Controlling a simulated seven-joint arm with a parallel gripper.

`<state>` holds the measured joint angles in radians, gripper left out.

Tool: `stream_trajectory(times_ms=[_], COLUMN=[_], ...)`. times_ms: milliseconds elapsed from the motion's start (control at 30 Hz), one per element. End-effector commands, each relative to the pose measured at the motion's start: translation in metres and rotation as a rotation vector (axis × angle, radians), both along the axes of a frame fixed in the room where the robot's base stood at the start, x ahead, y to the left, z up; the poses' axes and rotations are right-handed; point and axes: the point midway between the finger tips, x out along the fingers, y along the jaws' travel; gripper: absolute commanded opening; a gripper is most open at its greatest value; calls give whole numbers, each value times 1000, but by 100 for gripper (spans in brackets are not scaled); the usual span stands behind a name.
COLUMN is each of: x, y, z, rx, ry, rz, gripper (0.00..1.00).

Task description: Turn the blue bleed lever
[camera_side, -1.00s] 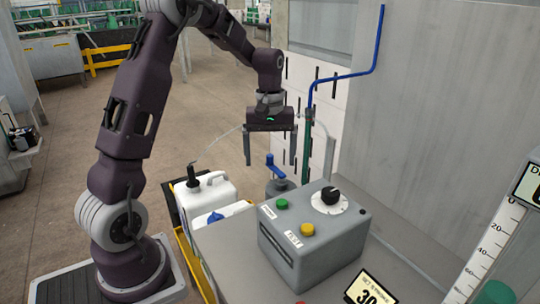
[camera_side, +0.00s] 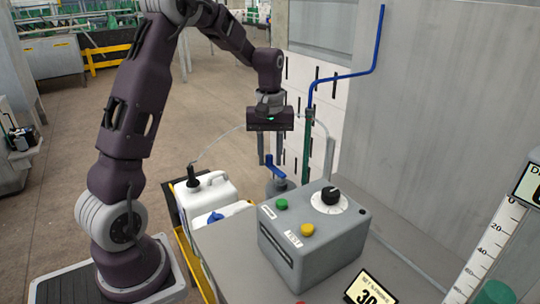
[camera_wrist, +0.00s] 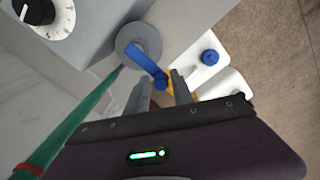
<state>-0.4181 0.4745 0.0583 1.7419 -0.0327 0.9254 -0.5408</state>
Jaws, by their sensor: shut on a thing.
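The blue bleed lever (camera_side: 276,172) sits on top of a grey round fitting (camera_side: 277,187) behind the control box. In the wrist view the lever (camera_wrist: 146,62) runs slantwise from the grey disc toward my fingers. The exact contact points are partly hidden.
A grey control box (camera_side: 325,245) with green and yellow buttons and a black knob stands in front. White jugs (camera_side: 210,192) stand to the left. A green upright pipe (camera_side: 307,140) and a blue pipe (camera_side: 343,77) rise close to the right of my gripper.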

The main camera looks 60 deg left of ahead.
Motion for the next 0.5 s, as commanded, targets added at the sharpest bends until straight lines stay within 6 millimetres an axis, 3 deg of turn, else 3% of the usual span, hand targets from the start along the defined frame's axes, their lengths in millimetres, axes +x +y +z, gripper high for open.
stream_trajectory(times_ms=[500], x=[-15], y=[-5], z=[-1], rx=[-6], ry=[6], rz=[-5], gripper=[18])
